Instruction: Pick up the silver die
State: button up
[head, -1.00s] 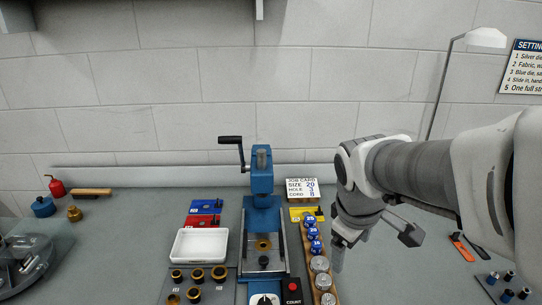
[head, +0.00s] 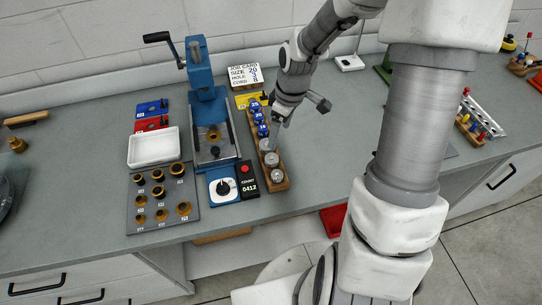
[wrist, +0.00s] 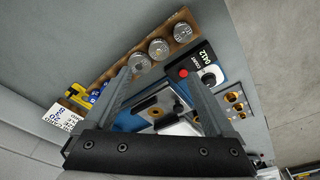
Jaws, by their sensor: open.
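Three silver dies stand in a row in a wooden rack (head: 283,187): a near one (head: 277,175), a middle one (head: 271,159) and a far one (head: 265,145). In the wrist view they show as round discs, the nearest to my fingers at the left (wrist: 139,62), then the middle (wrist: 159,48) and the last (wrist: 182,32). My gripper (wrist: 158,78) is open and empty, its two fingers spread wide. In the head view my gripper (head: 275,138) is above or beside the rack's far silver die; the exact gap cannot be told.
Several blue dies (head: 259,117) fill the rack's far half. A blue press (head: 210,120) stands left of the rack, with a counter box (head: 247,178) in front. A white tray (head: 153,147) and a plate of brass rings (head: 130,210) lie further left. A job card (head: 243,74) stands behind.

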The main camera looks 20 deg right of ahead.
send_over(272, 157)
jog(key=s, duration=0.1)
jog(key=f, duration=0.7)
jog(key=shift+s+d+f, duration=0.1)
jog(key=shift+d+f, duration=0.25)
jog(key=shift+f, duration=0.05)
jog(key=shift+w+a+f, duration=0.1)
jog(key=shift+w+f, duration=0.05)
jog(key=shift+f, duration=0.65)
jog(key=shift+w+a+f, duration=0.15)
jog(key=shift+w+f, duration=0.05)
jog(key=shift+f, duration=0.6)
jog(key=shift+w+a+f, duration=0.1)
jog(key=shift+w+f, duration=0.05)
jog(key=shift+f, duration=0.65)
grip_shut()
